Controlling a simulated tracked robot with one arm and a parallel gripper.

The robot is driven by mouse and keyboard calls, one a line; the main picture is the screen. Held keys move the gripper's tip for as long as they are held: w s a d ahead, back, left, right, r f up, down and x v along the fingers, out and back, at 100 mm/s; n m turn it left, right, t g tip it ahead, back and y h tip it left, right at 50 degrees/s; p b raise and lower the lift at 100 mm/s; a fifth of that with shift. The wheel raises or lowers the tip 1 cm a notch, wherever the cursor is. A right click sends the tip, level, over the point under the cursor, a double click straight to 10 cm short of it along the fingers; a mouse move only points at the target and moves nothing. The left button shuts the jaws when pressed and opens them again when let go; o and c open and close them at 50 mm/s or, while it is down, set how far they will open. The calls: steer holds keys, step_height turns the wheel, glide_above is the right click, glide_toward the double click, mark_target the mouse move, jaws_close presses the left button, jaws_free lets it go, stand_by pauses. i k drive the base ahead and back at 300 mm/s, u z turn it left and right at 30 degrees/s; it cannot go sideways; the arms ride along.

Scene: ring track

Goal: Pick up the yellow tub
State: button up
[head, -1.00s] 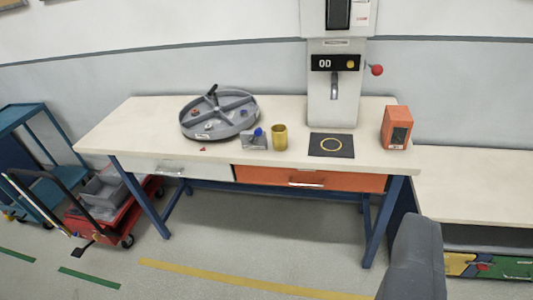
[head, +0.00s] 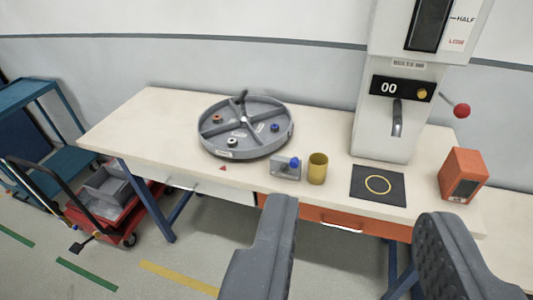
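The yellow tub (head: 317,169) stands upright on the white-topped workbench (head: 145,125), near its front edge. It is a small open-topped cup. My gripper (head: 357,222) shows at the bottom of the head view, with its two grey fingers wide apart and nothing between them. The tub is beyond the fingertips, a little left of the middle of the gap, and apart from them.
A small grey block with a blue knob (head: 286,169) sits just left of the tub. A grey divided turntable (head: 245,127) stands farther left. A dark mat with a yellow ring (head: 378,186) lies right, before a dispenser machine (head: 399,120). An orange box (head: 462,175) stands far right.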

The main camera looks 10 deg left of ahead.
mark_target(317, 169)
steer(key=u, duration=0.5)
steer(key=i, duration=1)
steer(key=u, duration=0.3)
